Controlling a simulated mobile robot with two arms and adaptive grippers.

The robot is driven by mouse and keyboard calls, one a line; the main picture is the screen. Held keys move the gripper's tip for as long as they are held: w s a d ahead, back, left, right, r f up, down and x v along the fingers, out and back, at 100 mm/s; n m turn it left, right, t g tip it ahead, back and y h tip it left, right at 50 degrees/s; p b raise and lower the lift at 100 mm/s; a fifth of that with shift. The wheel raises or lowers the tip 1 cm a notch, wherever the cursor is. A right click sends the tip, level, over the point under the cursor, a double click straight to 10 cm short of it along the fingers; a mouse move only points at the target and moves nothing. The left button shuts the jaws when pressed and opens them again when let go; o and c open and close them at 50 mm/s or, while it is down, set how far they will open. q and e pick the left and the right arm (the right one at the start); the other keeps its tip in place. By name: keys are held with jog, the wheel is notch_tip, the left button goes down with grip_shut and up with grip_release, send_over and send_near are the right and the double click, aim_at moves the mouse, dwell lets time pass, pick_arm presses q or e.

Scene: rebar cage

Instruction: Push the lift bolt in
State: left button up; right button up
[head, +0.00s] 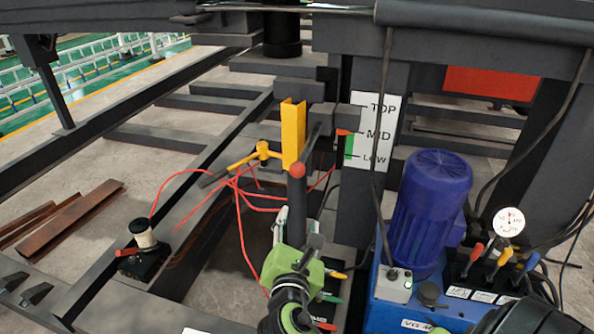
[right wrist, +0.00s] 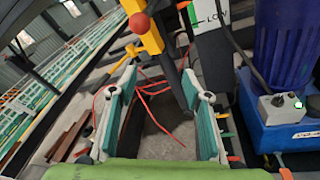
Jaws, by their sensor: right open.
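A yellow upright channel (head: 292,135) stands by the dark frame, left of a TOP/MID/LOW scale (head: 372,133). A yellow T-shaped piece (head: 262,152) with a dark-tipped rod lies to its left. I cannot tell which of these is the lift bolt. My right gripper (head: 297,235) is below the knob, apart from it. In the right wrist view its two teal-padded fingers (right wrist: 158,95) are spread and empty, with the red knob (right wrist: 139,23) beyond them. My left gripper is not in view.
A blue pump unit with a motor (head: 430,200), gauge (head: 509,222) and coloured levers (head: 488,258) stands at the right. Red hoses (head: 240,215) run loosely near the channel. A small black device (head: 142,250) sits on the left beam. Dark beams surround the floor gaps.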

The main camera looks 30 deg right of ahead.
aim_at(297, 176)
notch_tip(297, 176, up, 4)
jog(key=w+r+n+t+h, duration=0.1)
jog(key=w+n, duration=0.1)
jog(key=n, duration=0.1)
jog(key=x, duration=0.6)
jog(key=p+x, duration=0.1)
jog(key=x, duration=0.6)
jog(key=shift+a+f, duration=0.15)
jog(key=shift+f, duration=0.05)
